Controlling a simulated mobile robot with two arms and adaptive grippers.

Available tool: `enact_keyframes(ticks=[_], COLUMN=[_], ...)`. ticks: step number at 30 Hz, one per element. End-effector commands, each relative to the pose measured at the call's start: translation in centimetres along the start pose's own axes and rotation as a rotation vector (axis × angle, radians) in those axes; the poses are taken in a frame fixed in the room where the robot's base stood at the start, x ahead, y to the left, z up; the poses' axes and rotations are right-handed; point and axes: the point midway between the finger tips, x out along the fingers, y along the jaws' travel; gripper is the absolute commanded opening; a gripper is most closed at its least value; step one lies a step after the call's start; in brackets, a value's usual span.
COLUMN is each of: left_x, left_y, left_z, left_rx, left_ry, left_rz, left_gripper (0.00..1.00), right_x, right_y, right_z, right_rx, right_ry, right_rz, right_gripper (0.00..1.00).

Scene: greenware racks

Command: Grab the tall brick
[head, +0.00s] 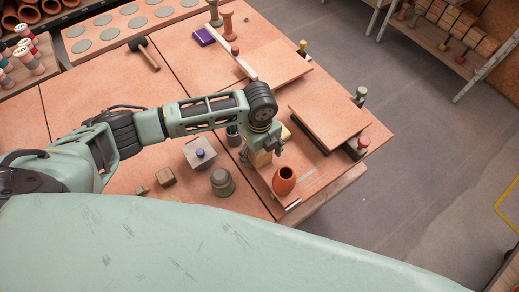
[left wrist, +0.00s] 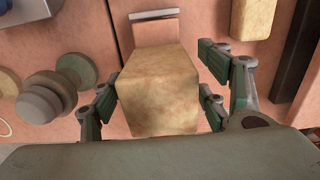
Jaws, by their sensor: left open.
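The tall brick (left wrist: 158,95) is a mottled tan block, seen from above in the left wrist view. It also shows in the head view as a tan block (head: 260,159), partly hidden below my left gripper (head: 261,148). In the left wrist view my left gripper (left wrist: 160,92) is open, with its green-padded fingers on either side of the brick. A gap shows on the right side; on the left the fingers look close to the brick, and I cannot tell whether they touch. My right gripper is not in view.
An orange vase (head: 284,181) stands just right of the brick. A raised board (head: 328,122) lies behind right. Another tan piece (left wrist: 253,17) is close by.

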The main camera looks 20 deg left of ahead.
Motion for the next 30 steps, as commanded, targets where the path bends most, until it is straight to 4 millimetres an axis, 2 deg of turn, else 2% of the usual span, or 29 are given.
enact_keyframes(ticks=[9,27,30], left_x=[0.56,0.52,0.46], left_y=[-0.01,0.00,-0.05], left_z=[0.03,0.05,0.06], left_rx=[0.000,0.000,0.000], left_ry=[-0.001,-0.001,-0.001], left_rz=[-0.001,-0.001,-0.002], left_gripper=[0.67,0.14,0.11], right_x=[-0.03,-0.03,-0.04], right_y=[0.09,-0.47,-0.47], right_z=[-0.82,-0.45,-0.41], right_rx=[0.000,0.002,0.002], right_ry=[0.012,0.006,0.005], right_rz=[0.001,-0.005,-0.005], right_gripper=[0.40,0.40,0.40])
